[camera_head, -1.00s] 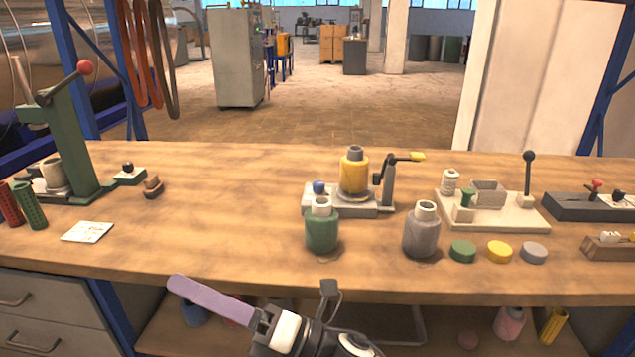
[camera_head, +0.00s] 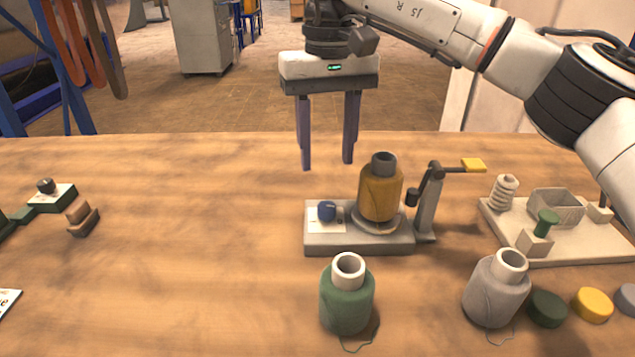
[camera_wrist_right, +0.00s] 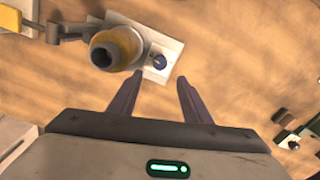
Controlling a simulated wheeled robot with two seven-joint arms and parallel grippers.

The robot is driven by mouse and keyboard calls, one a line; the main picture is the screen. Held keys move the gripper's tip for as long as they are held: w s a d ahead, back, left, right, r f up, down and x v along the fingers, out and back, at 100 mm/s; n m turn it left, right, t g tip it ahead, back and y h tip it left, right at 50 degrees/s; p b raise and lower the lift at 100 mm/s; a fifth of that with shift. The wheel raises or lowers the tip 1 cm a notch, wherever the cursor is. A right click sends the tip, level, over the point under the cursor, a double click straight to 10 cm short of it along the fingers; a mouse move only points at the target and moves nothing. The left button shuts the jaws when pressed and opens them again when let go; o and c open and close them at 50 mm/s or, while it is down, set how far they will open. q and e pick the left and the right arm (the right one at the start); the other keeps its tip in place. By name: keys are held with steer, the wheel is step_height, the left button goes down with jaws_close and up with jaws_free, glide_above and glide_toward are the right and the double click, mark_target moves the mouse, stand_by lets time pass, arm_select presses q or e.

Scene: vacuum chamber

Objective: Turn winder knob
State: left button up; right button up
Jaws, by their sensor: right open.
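The winder (camera_head: 360,241) has a grey base, a blue knob (camera_head: 327,211) on a white plate at its left end, and a yellow spool (camera_head: 380,190) standing on its middle. A post at its right carries an arm with a yellow tip (camera_head: 473,165). My right gripper (camera_head: 327,165) is open and empty, fingers pointing down, above the table and behind the knob. In the right wrist view the blue knob (camera_wrist_right: 159,62) shows just beyond the gap between the open fingertips (camera_wrist_right: 159,82). My left gripper is not in view.
Small parts (camera_head: 83,218) lie left. The table between is clear.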

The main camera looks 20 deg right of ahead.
mark_target(327, 206)
steer(key=f, duration=0.8)
steer(key=shift+s+f+b, duration=0.1)
steer(key=shift+s+b, duration=0.2)
steer(key=shift+b, duration=0.05)
steer(key=shift+w+f, duration=0.1)
steer(key=shift+f, duration=0.75)
steer(key=c, duration=1)
